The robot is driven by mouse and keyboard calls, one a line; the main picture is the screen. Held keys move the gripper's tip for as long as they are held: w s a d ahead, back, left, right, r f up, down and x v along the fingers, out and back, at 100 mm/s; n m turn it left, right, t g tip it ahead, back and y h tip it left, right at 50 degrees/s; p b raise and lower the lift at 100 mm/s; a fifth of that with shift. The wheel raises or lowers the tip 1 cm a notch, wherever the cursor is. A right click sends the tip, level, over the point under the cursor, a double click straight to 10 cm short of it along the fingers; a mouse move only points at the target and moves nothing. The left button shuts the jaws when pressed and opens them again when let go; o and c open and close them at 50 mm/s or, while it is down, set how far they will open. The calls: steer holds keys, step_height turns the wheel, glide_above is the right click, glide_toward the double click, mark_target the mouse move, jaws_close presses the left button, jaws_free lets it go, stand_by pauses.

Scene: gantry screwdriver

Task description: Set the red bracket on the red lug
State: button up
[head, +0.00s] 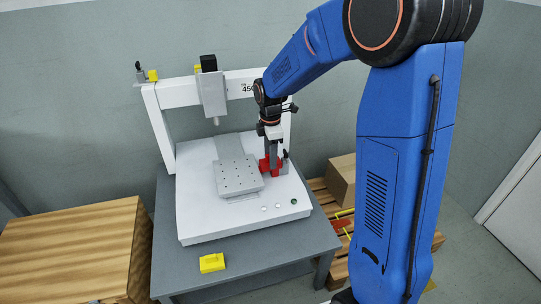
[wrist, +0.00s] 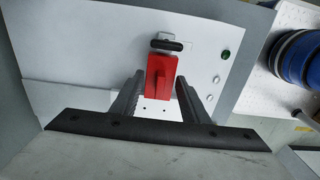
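Red parts (head: 271,166) stand at the right side of the white machine bed, beside the grey drilled plate. In the wrist view one red block (wrist: 161,77) shows, with a dark rounded piece (wrist: 170,45) at its far end. I cannot tell bracket and lug apart. My gripper (head: 270,160) points down right at the red parts. In the wrist view its two fingers (wrist: 160,76) stand on either side of the red block, with narrow gaps. The gripper looks open. Its fingers partly hide the red parts in the head view.
The gantry's spindle (head: 211,92) and crossbeam stand close left of and behind my arm. The drilled plate (head: 239,176) lies left of the red parts. A yellow block (head: 212,263) lies on the grey table's front. Round buttons (head: 294,202) sit on the bed's front right.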

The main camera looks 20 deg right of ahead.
steer(key=shift+o, duration=0.8)
step_height(320, 180, up, 13)
steer(key=s+d+r+m+t, duration=0.1)
steer(key=s+d+r+m, duration=0.15)
steer(key=s, duration=0.35)
steer(key=s+d+r+m+t, duration=0.1)
steer(key=s+m, duration=0.3)
steer(key=s, duration=0.2)
steer(key=s+d+r+m, duration=0.1)
steer(key=s+m, duration=0.2)
steer(key=s, duration=0.3)
steer(key=s+d+f+m+t, duration=0.1)
steer(key=s+f+m, duration=0.1)
steer(key=s+m, duration=0.2)
steer(key=s+d+f+m+t, duration=0.1)
steer(key=s+m, duration=0.3)
steer(key=s, duration=0.7)
steer(key=shift+s+d+f+t, duration=0.25)
steer(key=shift+f+t, duration=0.15)
steer(key=shift+f, duration=0.15)
steer(key=shift+m, duration=0.25)
steer(key=shift+c, duration=0.5)
